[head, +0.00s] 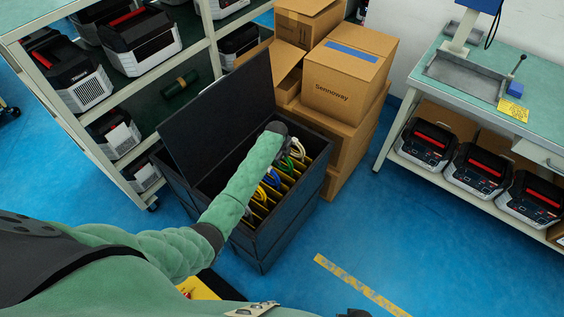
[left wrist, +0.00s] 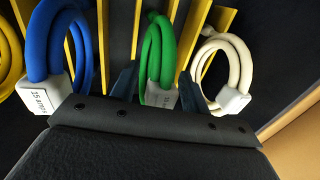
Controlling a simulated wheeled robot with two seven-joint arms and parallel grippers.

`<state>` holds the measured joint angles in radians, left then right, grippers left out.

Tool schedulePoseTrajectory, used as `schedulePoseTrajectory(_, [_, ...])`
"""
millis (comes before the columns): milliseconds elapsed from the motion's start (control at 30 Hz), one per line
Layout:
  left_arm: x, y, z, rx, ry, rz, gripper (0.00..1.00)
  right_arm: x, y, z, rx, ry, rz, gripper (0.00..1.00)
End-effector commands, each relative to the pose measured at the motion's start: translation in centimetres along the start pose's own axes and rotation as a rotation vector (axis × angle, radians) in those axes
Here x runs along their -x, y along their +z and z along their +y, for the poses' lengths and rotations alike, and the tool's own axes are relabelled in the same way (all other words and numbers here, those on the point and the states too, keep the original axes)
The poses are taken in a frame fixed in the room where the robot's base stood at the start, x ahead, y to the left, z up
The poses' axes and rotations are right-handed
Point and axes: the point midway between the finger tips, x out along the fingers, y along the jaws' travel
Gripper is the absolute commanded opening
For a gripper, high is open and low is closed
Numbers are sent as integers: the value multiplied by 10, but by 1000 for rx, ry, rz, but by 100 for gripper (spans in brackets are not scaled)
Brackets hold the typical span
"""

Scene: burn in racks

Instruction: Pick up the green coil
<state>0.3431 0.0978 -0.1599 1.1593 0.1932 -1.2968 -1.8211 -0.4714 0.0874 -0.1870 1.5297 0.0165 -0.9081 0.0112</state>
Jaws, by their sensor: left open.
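The green coil (left wrist: 159,52) is a looped green cable with a white label, standing between yellow dividers in the black crate. In the left wrist view it sits between the two fingers of my left gripper (left wrist: 162,90), which is open, one finger on each side. I cannot tell whether the fingers touch it. In the head view a bit of green coil (head: 286,158) shows beside my gripper, and my forearm hides part of the crate (head: 279,233).
A blue coil (left wrist: 82,45) is left of the green one and a white coil (left wrist: 232,60) is right of it. Yellow dividers (left wrist: 202,60) stand close by. The crate's lid (head: 222,110) is raised. Cardboard boxes (head: 345,85) stand behind; a shelf (head: 75,125) is at left.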

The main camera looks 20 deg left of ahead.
Motion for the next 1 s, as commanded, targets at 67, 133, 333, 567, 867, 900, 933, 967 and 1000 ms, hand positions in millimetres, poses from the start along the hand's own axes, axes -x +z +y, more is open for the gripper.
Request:
schedulePoseTrajectory(67, [-1, 0, 0, 0, 0, 0, 46, -1, 0, 0, 0, 0, 2, 36])
schedulePoseTrajectory(133, [-2, 0, 0, 0, 0, 0, 46, -1, 0, 0, 0, 0, 2, 36])
schedulePoseTrajectory(333, [-2, 0, 0, 0, 0, 0, 30, -1, 0, 0, 0, 0, 2, 36])
schedulePoseTrajectory(567, [-1, 0, 0, 0, -1, 0, 0, 0, -2, 0, 0, 0, 4, 36])
schedulePoseTrajectory(867, [4, 0, -2, 0, -2, -1, 0, -2, -1, 0, 0, 0, -3, 36])
schedulePoseTrajectory(900, [9, 0, -3, 0, -3, -1, 0, -2, 0, 0, 0, 0, -8, 36])
schedulePoseTrajectory(933, [12, 0, -4, -1, -3, 0, 0, -2, 0, 0, 0, 0, -10, 36])
schedulePoseTrajectory(967, [16, 0, -4, -1, -3, 0, 0, 2, -1, -1, -1, -2, -10, 36])
schedulePoseTrajectory(1000, [23, 0, -6, -2, -4, -1, 0, 11, -2, -4, -2, -5, -9, 36])
